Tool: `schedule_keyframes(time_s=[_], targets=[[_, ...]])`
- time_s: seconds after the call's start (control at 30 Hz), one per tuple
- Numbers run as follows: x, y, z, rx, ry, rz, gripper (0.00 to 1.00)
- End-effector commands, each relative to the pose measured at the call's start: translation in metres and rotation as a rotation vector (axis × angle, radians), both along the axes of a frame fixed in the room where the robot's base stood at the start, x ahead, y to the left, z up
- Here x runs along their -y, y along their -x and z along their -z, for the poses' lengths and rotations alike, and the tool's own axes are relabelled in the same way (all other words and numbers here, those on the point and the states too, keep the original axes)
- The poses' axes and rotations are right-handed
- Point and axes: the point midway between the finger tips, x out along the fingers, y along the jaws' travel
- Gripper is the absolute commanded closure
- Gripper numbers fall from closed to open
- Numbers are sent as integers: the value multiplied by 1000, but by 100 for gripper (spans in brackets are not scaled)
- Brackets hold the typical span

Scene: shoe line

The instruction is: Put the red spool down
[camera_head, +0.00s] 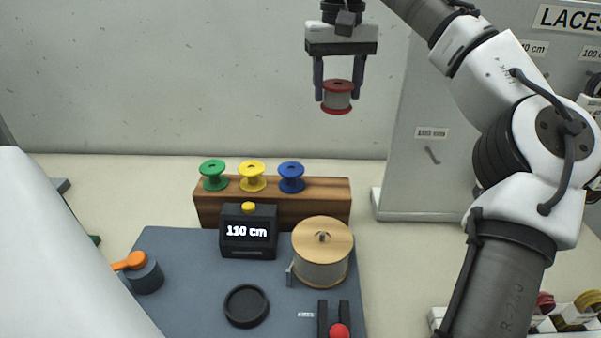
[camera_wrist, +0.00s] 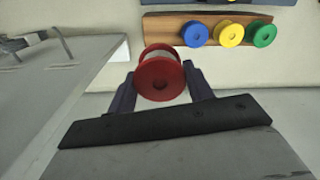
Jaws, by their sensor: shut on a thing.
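The red spool (camera_head: 337,97) has red flanges and a grey middle. My gripper (camera_head: 338,92) is shut on it and holds it upright in the air, above and behind the wooden rack (camera_head: 325,205). In the wrist view the red spool (camera_wrist: 160,78) sits between the two fingers of my gripper (camera_wrist: 161,84), its top flange toward the camera. The rack carries a green spool (camera_head: 213,175), a yellow spool (camera_head: 252,176) and a blue spool (camera_head: 291,177) in a row. The top of the rack to the right of the blue spool is bare.
On the grey mat (camera_head: 190,265) stand a black display reading 110 cm (camera_head: 249,232), a large wooden-topped reel (camera_head: 322,254), a black round dish (camera_head: 246,306) and an orange-handled crank (camera_head: 140,270). A grey panel (camera_head: 430,170) stands at the right.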

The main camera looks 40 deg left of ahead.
Motion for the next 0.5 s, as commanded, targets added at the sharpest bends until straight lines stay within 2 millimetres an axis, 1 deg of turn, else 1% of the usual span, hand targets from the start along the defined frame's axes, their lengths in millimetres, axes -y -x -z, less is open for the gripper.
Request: schedule_keyframes(time_s=[0.03,0.3,0.4,0.5], targets=[[0,0,19,-4,-1,-3,78],[0,0,90,-6,-1,-3,78],[0,0,112,-5,-2,-2,78],[0,1,129,-3,-3,-1,78]])
